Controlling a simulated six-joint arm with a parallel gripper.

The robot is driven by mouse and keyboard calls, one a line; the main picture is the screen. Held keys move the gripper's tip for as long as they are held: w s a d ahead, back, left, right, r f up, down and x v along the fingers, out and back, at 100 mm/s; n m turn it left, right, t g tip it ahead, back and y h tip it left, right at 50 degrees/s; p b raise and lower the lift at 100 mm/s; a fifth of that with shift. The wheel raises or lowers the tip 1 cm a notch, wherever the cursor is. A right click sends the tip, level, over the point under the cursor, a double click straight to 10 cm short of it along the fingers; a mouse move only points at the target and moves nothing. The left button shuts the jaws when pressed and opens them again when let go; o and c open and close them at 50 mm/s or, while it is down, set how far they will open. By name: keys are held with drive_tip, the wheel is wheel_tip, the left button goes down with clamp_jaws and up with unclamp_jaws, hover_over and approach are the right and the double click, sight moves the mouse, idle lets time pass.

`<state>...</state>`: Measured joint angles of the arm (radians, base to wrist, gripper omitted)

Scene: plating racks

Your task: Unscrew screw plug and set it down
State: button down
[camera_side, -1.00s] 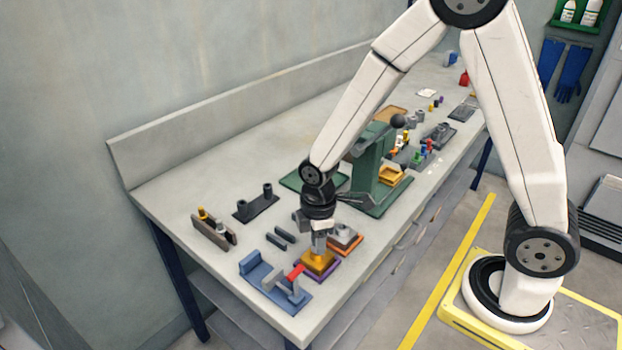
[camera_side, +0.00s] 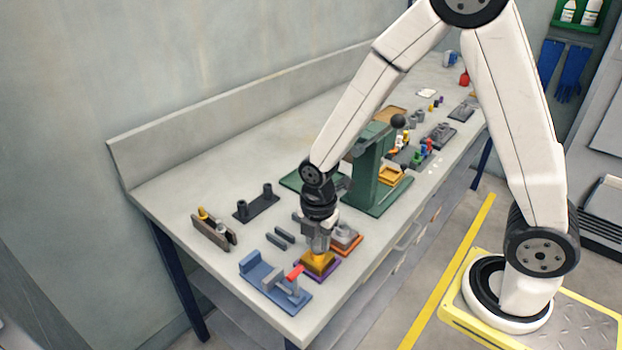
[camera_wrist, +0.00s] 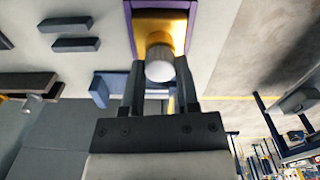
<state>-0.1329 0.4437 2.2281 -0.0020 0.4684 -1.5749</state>
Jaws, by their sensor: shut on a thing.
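A yellow block (camera_side: 317,264) sits on a purple base (camera_side: 332,275) near the bench's front corner; it also shows in the wrist view (camera_wrist: 150,24). A pale, round-topped screw plug (camera_wrist: 160,65) stands on the yellow block. My gripper (camera_side: 318,247) points down over the block. In the wrist view its two fingers (camera_wrist: 160,88) are shut on the plug, one on each side. The plug's lower part is hidden, so I cannot tell whether it is seated in the block. In the side view my fingers hide the plug.
A blue fixture with a red handle (camera_side: 296,271) is close on the left. An orange base (camera_side: 350,247) stands just behind on the right. Dark bars (camera_side: 281,238) lie to the left. A green press (camera_side: 370,170) stands farther back.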

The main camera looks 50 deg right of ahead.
drive_tip(key=c, duration=1.1)
unclamp_jaws()
clamp_jaws()
drive_tip(key=shift+r+n, duration=0.15)
drive_tip(key=shift+n, duration=0.7)
drive_tip(key=shift+r+n, duration=0.15)
drive_tip(key=shift+n, duration=0.7)
drive_tip(key=shift+r, duration=0.4)
drive_tip(key=shift+r, duration=0.35)
drive_tip(key=shift+r, duration=0.45)
